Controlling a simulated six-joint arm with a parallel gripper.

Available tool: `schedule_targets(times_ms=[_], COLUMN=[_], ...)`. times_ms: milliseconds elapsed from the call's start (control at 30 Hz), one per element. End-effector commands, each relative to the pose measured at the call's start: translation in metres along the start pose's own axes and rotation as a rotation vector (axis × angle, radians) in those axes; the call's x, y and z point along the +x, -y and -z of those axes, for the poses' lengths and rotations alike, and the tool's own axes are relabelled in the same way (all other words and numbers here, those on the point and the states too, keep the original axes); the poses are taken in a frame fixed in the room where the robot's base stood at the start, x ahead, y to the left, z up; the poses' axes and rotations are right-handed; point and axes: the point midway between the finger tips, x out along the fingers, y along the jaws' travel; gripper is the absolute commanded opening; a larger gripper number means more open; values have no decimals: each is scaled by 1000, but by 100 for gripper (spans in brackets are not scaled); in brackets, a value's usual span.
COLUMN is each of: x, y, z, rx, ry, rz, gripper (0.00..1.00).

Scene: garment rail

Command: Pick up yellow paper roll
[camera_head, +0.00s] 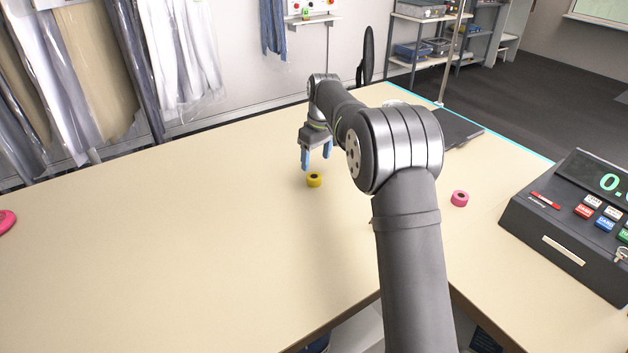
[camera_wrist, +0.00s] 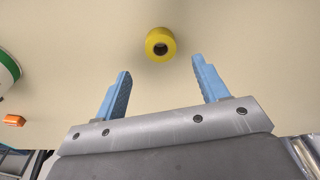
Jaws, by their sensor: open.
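The yellow paper roll (camera_head: 314,180) stands on the beige table with its dark core hole facing up. In the wrist view the yellow paper roll (camera_wrist: 160,44) lies beyond the fingertips, roughly centred between them. My gripper (camera_head: 317,165) has blue fingers pointing down, just above and behind the roll in the head view. In the wrist view my gripper (camera_wrist: 160,65) is open and empty, with its fingers spread wider than the roll. No finger touches the roll.
A pink roll (camera_head: 460,198) stands right of my arm. A dark register with a display (camera_head: 570,225) is at the right. A pink object (camera_head: 6,221) lies at the left edge. An orange item (camera_wrist: 14,120) shows at the wrist view's left. The table left of the roll is clear.

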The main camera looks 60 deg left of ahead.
Motion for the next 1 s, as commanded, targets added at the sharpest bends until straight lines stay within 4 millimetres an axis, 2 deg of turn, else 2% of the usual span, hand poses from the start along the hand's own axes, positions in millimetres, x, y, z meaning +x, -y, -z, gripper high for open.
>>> schedule_targets(times_ms=[100, 333, 600, 867, 1000], x=[12, 25, 64, 68, 68], y=[0, 1, 2, 2, 2], z=[0, -1, -3, -2, -2], rx=[0, 0, 1, 1, 1], ry=[0, 1, 1, -2, -2], rz=[0, 1, 1, -1, -1], gripper=[67, 67, 67, 67, 39])
